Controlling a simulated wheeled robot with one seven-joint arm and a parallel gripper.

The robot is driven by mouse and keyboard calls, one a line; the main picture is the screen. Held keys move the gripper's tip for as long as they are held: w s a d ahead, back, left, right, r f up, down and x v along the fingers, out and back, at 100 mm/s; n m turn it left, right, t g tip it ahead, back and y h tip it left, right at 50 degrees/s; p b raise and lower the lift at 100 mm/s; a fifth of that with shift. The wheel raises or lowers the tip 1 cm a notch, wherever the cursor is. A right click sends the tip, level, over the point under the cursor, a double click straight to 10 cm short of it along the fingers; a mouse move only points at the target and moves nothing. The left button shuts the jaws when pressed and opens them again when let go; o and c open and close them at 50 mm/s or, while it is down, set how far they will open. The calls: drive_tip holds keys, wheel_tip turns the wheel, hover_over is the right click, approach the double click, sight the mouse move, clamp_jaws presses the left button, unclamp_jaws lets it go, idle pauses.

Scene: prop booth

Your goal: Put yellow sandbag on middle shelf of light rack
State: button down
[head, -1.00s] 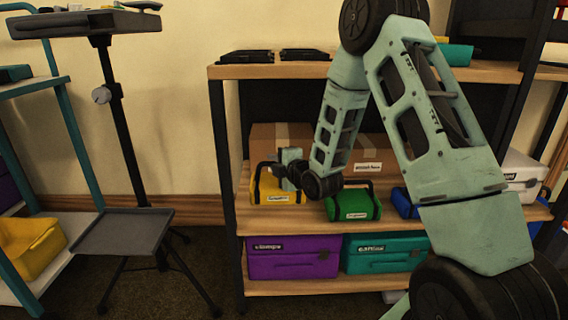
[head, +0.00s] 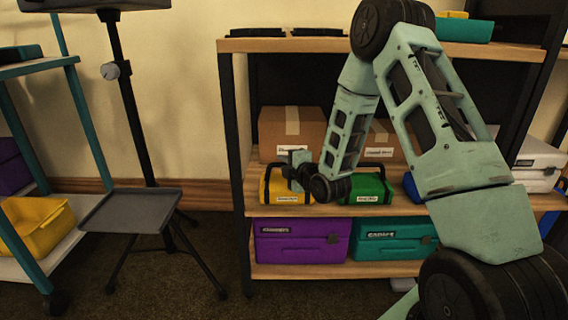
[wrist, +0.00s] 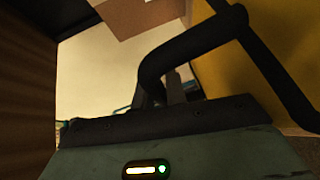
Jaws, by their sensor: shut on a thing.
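The yellow sandbag (head: 277,190) stands upright on the middle wooden shelf (head: 250,207) of a dark-framed rack, at its left end. It appears to rest on the shelf. My gripper (head: 296,168) is at the top of the sandbag, shut on its black handle. In the wrist view the handle (wrist: 190,45) runs up from between the fingers, which are mostly hidden, and the sandbag's yellow side (wrist: 222,72) fills the right. I cannot tell from its look whether this rack is the light rack.
A green sandbag (head: 367,188) stands close on the right and a cardboard box (head: 290,130) behind. Purple (head: 300,242) and teal (head: 385,243) cases fill the shelf below. A black stand (head: 130,210) and a teal-framed cart (head: 40,268) holding a yellow bin stand left.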

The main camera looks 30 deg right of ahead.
drive_tip(key=c, duration=1.4)
unclamp_jaws()
drive_tip(key=shift+c, duration=0.2)
